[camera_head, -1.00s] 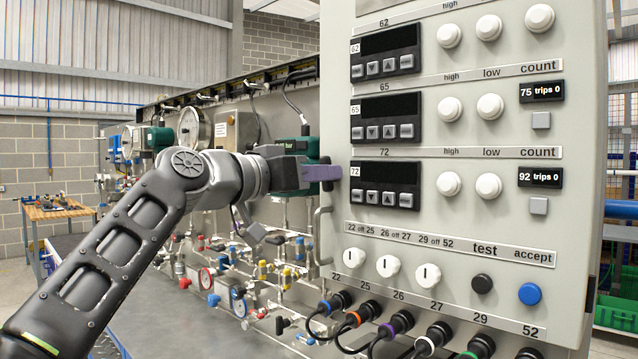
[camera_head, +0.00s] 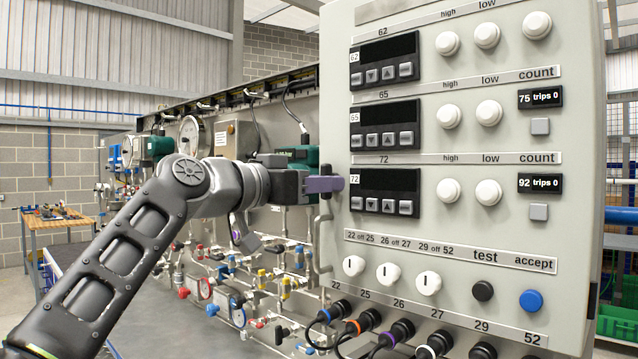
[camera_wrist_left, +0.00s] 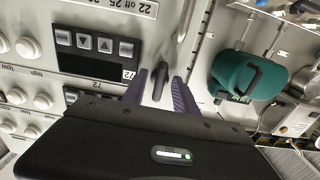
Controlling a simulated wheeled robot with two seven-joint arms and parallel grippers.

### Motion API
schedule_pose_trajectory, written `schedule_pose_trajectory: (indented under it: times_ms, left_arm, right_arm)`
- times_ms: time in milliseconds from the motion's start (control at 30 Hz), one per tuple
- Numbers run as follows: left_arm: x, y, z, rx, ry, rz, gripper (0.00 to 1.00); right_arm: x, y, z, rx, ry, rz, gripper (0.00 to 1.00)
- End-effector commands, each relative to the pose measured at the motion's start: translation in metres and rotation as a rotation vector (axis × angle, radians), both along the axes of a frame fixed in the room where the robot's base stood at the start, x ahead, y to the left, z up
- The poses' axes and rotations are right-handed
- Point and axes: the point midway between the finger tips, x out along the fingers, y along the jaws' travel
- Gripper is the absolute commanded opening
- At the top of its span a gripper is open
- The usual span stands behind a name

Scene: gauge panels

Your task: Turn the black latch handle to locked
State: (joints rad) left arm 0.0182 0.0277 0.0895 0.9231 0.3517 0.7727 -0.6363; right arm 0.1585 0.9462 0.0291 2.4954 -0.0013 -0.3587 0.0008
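The black latch handle (camera_wrist_left: 160,82) is on the left edge of the grey panel. In the left wrist view it lies between the two purple fingers of my left gripper (camera_wrist_left: 160,92), with a small gap showing on each side. In the head view my left gripper (camera_head: 325,184) is at the panel edge, level with the lowest display. Its fingers hide much of the latch there; a dark end (camera_head: 326,169) shows just above them. The fingers are apart. My right gripper is in neither view.
The grey panel (camera_head: 460,215) carries displays, white knobs and plugged cables below. A bar handle (camera_head: 316,235) is on its edge under my gripper. A green device (camera_wrist_left: 248,75) and pipework with gauges stand close on the left.

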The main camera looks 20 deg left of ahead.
Motion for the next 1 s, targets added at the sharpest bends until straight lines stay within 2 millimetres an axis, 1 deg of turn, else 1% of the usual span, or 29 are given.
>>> schedule_pose_trajectory:
  times_ms: [167,267,367,600,733,833,1000]
  left_arm:
    - [-0.001,0.001,0.001,-0.001,-0.003,0.001,0.35]
    - [-0.006,0.002,0.001,-0.001,-0.004,0.002,0.35]
    - [-0.016,0.006,0.0,-0.001,-0.004,0.002,0.35]
    - [-0.054,0.019,-0.001,0.0,-0.004,0.003,0.35]
    - [-0.068,0.024,-0.001,-0.001,-0.002,0.002,0.35]
    - [-0.073,0.026,-0.001,-0.001,0.0,0.0,0.35]
    - [-0.074,0.026,0.0,-0.001,0.0,0.0,0.35]
  right_arm:
    - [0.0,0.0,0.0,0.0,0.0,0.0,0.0]
    - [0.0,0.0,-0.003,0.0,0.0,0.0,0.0]
    - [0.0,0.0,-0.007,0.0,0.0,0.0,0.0]
    - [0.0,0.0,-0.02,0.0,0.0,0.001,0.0]
    - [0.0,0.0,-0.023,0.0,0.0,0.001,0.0]
    - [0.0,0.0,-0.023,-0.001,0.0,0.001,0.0]
    - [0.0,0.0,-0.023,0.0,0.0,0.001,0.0]
